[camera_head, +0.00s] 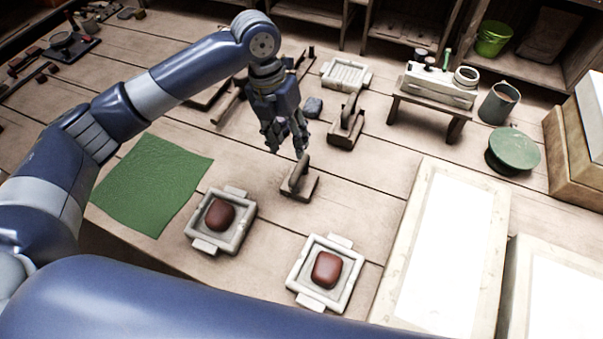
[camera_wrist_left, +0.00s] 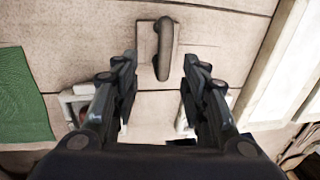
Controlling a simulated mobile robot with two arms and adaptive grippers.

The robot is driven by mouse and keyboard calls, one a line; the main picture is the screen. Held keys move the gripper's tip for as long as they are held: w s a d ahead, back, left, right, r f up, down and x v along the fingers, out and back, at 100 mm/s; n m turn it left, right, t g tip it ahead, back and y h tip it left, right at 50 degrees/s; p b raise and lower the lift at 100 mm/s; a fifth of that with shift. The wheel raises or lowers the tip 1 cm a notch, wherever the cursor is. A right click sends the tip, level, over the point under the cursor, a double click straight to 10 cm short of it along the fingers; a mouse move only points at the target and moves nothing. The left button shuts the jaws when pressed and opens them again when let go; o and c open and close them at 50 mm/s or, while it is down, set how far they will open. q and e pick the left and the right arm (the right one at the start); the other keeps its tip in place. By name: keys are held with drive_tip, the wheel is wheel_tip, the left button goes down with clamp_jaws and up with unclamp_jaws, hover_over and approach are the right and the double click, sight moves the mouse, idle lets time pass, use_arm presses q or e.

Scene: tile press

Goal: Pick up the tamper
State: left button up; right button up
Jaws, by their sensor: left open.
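The tamper (camera_head: 299,183), a flat brown block with an upright dark handle, stands on the wooden table near the middle of the head view. In the left wrist view the tamper (camera_wrist_left: 164,50) lies at the top centre, its handle between the fingertip lines. My left gripper (camera_head: 287,147) points down, open and empty, just above and behind the tamper in the head view. I see no contact. A similar handled block (camera_head: 345,125) stands farther back. My right gripper is not in view.
Two pale moulds (camera_head: 236,240) (camera_head: 345,293) with reddish clay lumps sit in front. A green cloth (camera_head: 150,185) lies at left. White-topped slabs (camera_head: 445,245) are at right. A small bench (camera_head: 432,100), a mug (camera_head: 498,104) and a green round lid (camera_head: 513,150) stand behind.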

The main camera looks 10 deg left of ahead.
sight(299, 164)
use_arm(q)
drive_tip(key=f, duration=0.2)
drive_tip(key=d+f, duration=0.1)
drive_tip(key=f, duration=0.2)
drive_tip(key=d+f+p, duration=0.1)
drive_tip(key=f, duration=0.2)
drive_tip(key=shift+s+d, duration=0.1)
drive_tip(key=shift+d, duration=0.15)
drive_tip(key=shift+f, duration=0.6)
drive_tip(key=shift+r, duration=0.1)
clamp_jaws()
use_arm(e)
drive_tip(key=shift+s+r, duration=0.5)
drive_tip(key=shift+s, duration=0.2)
